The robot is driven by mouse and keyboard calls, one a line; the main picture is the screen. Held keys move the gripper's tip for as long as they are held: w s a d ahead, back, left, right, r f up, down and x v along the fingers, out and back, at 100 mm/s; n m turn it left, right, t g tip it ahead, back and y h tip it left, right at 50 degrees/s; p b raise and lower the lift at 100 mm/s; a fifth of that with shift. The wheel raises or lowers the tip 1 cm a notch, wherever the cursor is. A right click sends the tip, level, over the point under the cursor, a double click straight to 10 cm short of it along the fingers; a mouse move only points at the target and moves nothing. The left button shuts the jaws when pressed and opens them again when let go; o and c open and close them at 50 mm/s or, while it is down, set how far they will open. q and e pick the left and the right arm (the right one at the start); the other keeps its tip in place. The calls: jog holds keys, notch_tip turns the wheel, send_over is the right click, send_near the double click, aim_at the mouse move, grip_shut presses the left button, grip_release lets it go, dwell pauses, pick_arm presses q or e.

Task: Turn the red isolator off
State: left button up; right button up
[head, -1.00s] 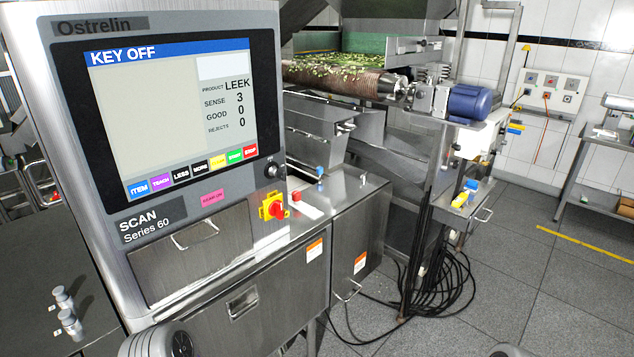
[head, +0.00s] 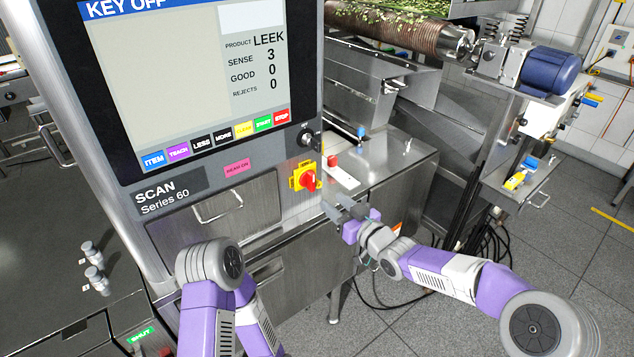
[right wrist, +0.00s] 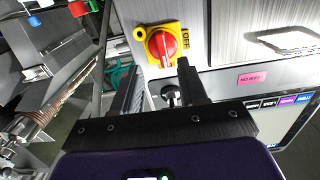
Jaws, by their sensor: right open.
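The red isolator (head: 308,180) is a red rotary knob on a yellow plate (head: 295,177), on the front of the Ostrelin cabinet below the screen. It shows large in the right wrist view (right wrist: 163,46), with an OFF label at the plate's edge. My right gripper (head: 337,208) is open and empty, below and slightly right of the knob in the head view. In the right wrist view its fingers (right wrist: 158,67) point toward the knob, which appears just beyond the tips, apart from them. My left arm shows at lower left; its gripper is out of view.
The screen (head: 170,80) reads KEY OFF. A black key switch (head: 305,138) sits just above the isolator. A steel ledge (head: 385,165) with a red button (head: 332,160) and a blue knob (head: 361,132) lies to the right. A drawer handle (head: 218,208) projects at left.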

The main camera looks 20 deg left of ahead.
aim_at(314, 182)
jog(key=shift+y, duration=0.3)
jog(key=shift+r+x, duration=0.2)
jog(key=shift+x, duration=1.15)
jog(key=shift+r+x, duration=0.25)
jog(key=shift+x, duration=1.05)
jog(key=shift+r+x, duration=0.2)
jog(key=shift+x, duration=1.15)
jog(key=shift+c, duration=0.4)
grip_shut()
